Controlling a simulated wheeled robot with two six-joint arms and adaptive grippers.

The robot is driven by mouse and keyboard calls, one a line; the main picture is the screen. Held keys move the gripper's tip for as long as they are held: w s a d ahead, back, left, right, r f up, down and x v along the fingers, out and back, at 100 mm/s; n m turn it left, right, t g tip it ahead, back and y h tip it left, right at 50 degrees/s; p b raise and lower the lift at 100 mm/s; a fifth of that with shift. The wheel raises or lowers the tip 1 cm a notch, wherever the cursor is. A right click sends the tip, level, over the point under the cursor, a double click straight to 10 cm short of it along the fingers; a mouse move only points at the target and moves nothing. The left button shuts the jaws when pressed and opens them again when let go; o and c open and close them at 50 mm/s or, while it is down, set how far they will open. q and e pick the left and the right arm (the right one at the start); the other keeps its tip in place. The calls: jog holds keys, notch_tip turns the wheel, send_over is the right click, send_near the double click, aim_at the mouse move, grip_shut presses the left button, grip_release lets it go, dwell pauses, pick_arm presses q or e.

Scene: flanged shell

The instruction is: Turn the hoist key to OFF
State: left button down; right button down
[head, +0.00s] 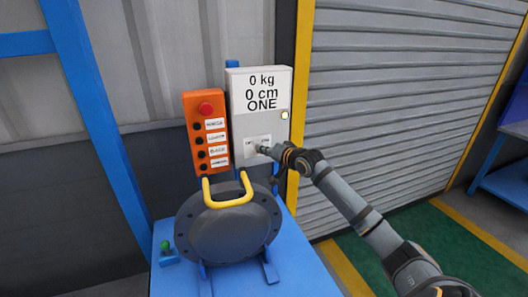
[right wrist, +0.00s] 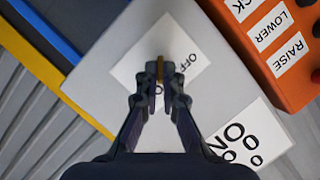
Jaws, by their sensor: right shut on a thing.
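The hoist control box (head: 276,108) is a light grey panel showing "0 kg, 0 cm, ONE". A white label (head: 250,143) with OFF at its left side is low on its front; it also shows in the right wrist view (right wrist: 142,72). My right gripper (head: 261,149) is at this label, its fingers pointing at the panel. In the right wrist view its fingertips (right wrist: 160,88) are shut on a small brass-coloured key (right wrist: 160,68) in the middle of the label. The fingers hide most of the key, so its exact angle is hard to tell. My left gripper is not in view.
An orange pendant (head: 191,128) with a red knob and several black buttons stands left of the box. Below, a dark flanged shell (head: 228,234) with a yellow handle (head: 228,203) sits on a blue stand (head: 306,263). A grey shutter (head: 395,90) is behind my right arm.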

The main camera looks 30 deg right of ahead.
pick_arm(q)
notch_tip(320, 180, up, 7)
jog(key=p, duration=0.7)
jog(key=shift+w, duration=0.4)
pick_arm(e)
jog(key=shift+w+a+n+g+h, duration=0.1)
jog(key=shift+a+n+g+h, duration=0.2)
jog(key=shift+n+h, duration=1.4)
jog(key=shift+w+a+n+g+h, duration=0.1)
jog(key=shift+a+n+g+h, duration=0.15)
jog(key=shift+n+h, duration=1.4)
jog(key=shift+a+n+g+h, duration=0.3)
jog(key=shift+n+h, duration=0.35)
jog(key=shift+n, duration=2)
jog(key=shift+d+r, duration=0.1)
jog(key=c, duration=1.5)
grip_release()
jog(key=shift+w+d+f, duration=0.1)
jog(key=shift+w+f, duration=0.05)
jog(key=shift+f, duration=0.05)
